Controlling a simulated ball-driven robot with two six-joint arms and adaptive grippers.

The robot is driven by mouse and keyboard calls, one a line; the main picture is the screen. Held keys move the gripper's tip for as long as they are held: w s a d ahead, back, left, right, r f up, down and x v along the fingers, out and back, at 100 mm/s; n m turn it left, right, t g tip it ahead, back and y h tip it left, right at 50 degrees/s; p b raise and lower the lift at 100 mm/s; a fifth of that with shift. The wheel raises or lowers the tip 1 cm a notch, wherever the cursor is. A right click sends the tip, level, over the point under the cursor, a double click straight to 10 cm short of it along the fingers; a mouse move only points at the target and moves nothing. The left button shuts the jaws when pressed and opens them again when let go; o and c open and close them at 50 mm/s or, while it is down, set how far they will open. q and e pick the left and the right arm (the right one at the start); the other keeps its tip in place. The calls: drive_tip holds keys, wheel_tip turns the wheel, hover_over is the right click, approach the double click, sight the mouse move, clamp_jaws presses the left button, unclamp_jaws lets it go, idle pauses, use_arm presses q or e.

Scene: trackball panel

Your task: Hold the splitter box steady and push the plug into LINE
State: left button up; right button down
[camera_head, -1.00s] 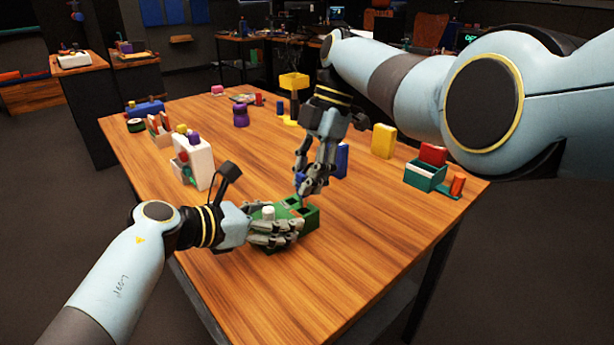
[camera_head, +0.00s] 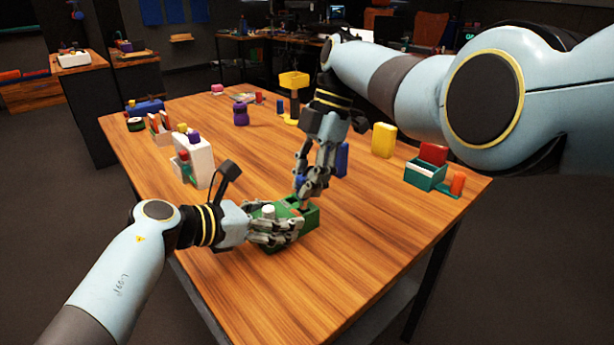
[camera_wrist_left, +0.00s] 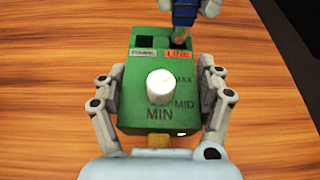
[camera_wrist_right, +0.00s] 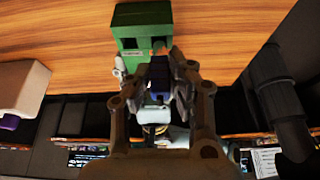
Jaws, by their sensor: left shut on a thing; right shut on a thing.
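The green splitter box (camera_wrist_left: 130,105) rests on the table, with a white knob (camera_wrist_left: 160,87) and two dark sockets at its far end. It also shows in the head view (camera_head: 311,216). My left gripper (camera_head: 275,232) is shut on the box, one finger along each side. My right gripper (camera_head: 306,197) is shut on the blue plug (camera_wrist_left: 184,14) above the far end. The plug's metal tip is at the LINE socket, above the orange LINE label (camera_wrist_left: 177,55). How deep the tip sits cannot be told. The other socket (camera_wrist_left: 146,42) is empty.
A blue block (camera_head: 341,160) stands close behind my right gripper. A yellow block (camera_head: 383,140) and a teal bin (camera_head: 424,176) are farther right. A white box (camera_head: 190,158) stands to the left. The table's front right is clear.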

drive_tip(key=shift+f, duration=1.15)
drive_tip(key=c, duration=1.1)
unclamp_jaws()
drive_tip(key=v, duration=1.2)
drive_tip(key=shift+r, duration=0.1)
drive_tip(key=shift+s+a+r+v, duration=0.1)
drive_tip(key=shift+a+v, duration=0.05)
drive_tip(key=shift+v, duration=1.6)
drive_tip(key=shift+s+a+r+v, duration=0.1)
drive_tip(key=shift+a+v, duration=0.05)
drive_tip(key=shift+v, duration=1.6)
drive_tip(key=shift+s+a+v, duration=0.1)
drive_tip(key=shift+a+v, duration=0.05)
drive_tip(key=shift+v, duration=1.65)
